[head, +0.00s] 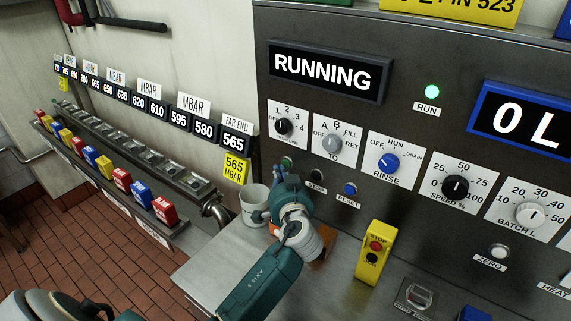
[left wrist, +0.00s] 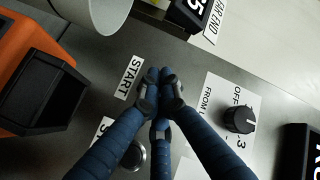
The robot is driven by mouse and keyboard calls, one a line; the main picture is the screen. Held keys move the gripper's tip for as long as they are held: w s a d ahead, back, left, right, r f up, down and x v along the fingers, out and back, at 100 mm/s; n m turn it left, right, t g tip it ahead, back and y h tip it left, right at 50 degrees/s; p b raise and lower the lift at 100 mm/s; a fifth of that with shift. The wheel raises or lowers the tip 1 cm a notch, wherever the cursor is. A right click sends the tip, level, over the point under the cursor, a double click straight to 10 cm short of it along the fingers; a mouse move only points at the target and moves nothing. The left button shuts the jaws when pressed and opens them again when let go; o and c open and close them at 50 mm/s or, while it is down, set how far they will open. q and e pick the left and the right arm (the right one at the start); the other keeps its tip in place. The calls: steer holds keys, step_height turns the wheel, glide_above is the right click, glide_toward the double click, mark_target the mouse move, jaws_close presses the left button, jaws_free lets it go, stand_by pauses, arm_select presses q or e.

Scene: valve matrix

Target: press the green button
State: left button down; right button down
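The green button (head: 287,161) shows partly on the grey panel, below the first selector knob, just above my left gripper's fingertips in the head view. My left gripper (head: 282,177) reaches up to the panel there. In the left wrist view its dark blue fingers (left wrist: 160,88) are drawn together, with nothing seen between them. They point at the panel beside the START label (left wrist: 129,77) and hide the button there. I cannot tell whether the tips touch it. My right gripper is not in view.
A black STOP button (head: 316,175) and a blue button (head: 350,189) sit to the right. A white cup (head: 254,204) stands close left of the gripper.

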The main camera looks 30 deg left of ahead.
arm_select(q)
steer(key=shift+s, duration=0.2)
steer(key=s+p, duration=0.1)
steer(key=s, duration=0.4)
steer(key=shift+a, duration=0.2)
stand_by(1.5)
